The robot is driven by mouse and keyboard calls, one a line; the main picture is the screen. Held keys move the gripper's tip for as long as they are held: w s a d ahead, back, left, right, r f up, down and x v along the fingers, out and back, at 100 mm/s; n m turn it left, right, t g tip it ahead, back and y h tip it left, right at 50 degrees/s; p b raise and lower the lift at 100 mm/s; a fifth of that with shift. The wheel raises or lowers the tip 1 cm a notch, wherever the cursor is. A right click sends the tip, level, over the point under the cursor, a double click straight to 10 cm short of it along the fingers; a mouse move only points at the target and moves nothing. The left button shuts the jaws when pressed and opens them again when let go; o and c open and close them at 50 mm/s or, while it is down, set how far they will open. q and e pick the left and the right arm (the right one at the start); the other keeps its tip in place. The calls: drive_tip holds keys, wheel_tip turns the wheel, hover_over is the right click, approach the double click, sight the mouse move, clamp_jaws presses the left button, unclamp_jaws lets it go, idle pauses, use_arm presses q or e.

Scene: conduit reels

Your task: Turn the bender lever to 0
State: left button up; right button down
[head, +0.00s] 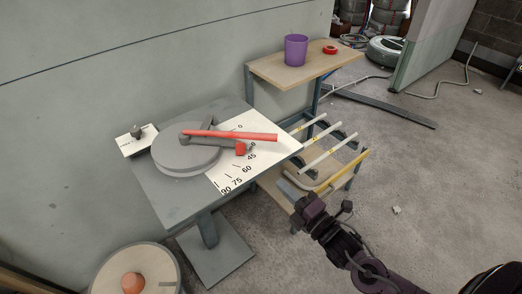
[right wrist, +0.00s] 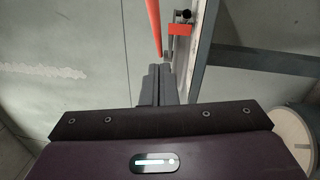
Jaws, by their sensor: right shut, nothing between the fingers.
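The bender has a round grey disc (head: 186,157) on a grey table. Its red lever (head: 250,136) points right across the white angle scale (head: 232,178), lying just beyond the 0 mark, on the side of the larger numbers. A red block (head: 241,148) sits beside the lever. My right gripper (head: 308,203) is shut and empty, in front and to the right of the lever's free end, apart from it. In the right wrist view the shut fingers (right wrist: 159,84) point toward the red lever (right wrist: 154,28) and red block (right wrist: 180,29). My left gripper is out of view.
A rack with pipes (head: 325,150) stands right of the bender, close to my right gripper. A wooden side table (head: 290,73) behind holds a purple cup (head: 296,50) and red tape roll (head: 330,50). A reel (head: 110,270) is at the lower left.

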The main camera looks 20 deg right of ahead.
approach(248, 139)
drive_tip(key=a, duration=0.3)
drive_tip(key=w, duration=0.2)
drive_tip(key=w+d, duration=0.1)
drive_tip(key=w, duration=0.1)
drive_tip(key=shift+d+r, duration=0.15)
drive_tip(key=shift+r, duration=0.05)
drive_tip(key=shift+w+d, duration=0.25)
drive_tip(key=shift+w, duration=0.3)
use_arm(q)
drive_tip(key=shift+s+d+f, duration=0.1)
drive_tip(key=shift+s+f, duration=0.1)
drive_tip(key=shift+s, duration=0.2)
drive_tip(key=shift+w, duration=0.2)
